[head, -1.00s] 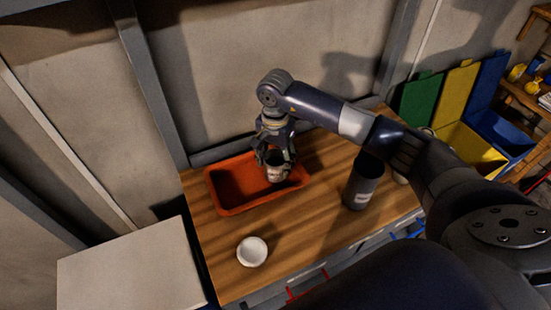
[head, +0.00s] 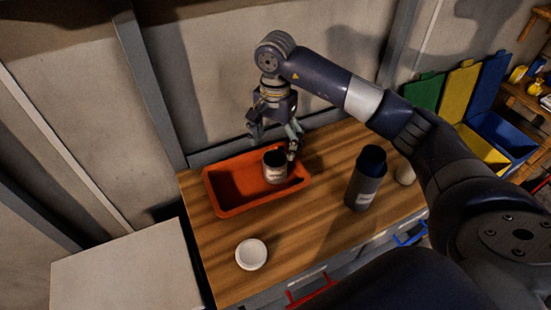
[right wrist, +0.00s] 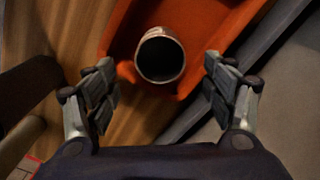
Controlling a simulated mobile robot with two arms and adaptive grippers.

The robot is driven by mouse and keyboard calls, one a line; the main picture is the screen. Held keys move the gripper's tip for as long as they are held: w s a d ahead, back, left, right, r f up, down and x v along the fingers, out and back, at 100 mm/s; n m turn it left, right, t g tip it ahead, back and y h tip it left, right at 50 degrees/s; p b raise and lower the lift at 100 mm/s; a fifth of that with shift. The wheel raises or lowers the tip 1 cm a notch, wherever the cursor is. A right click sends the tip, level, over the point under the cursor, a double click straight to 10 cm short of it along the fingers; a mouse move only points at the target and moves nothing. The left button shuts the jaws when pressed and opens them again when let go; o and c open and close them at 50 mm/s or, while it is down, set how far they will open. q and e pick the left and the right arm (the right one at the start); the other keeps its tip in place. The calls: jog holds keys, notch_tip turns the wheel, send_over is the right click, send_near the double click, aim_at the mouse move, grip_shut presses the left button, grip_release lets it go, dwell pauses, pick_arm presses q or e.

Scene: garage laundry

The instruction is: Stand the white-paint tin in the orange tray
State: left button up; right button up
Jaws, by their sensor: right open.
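The paint tin (head: 275,168), a small open-topped can with a pale label, stands upright in the right end of the orange tray (head: 225,206). In the right wrist view the tin (right wrist: 160,58) shows its dark open mouth inside the tray (right wrist: 235,20). My right gripper (head: 273,145) is open and empty above the tin. Its fingers (right wrist: 163,88) are spread wide in the right wrist view, apart from the tin. My left gripper is not in view.
A white round bowl or lid (head: 251,254) lies on the wooden bench (head: 310,235) in front of the tray. A dark cylinder (head: 365,182) and a pale container (head: 405,173) stand to the right. Colored bins (head: 500,135) are beyond the bench. A wall is behind the tray.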

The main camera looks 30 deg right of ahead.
jog(key=shift+r+b, duration=0.45)
jog(key=shift+r, duration=2)
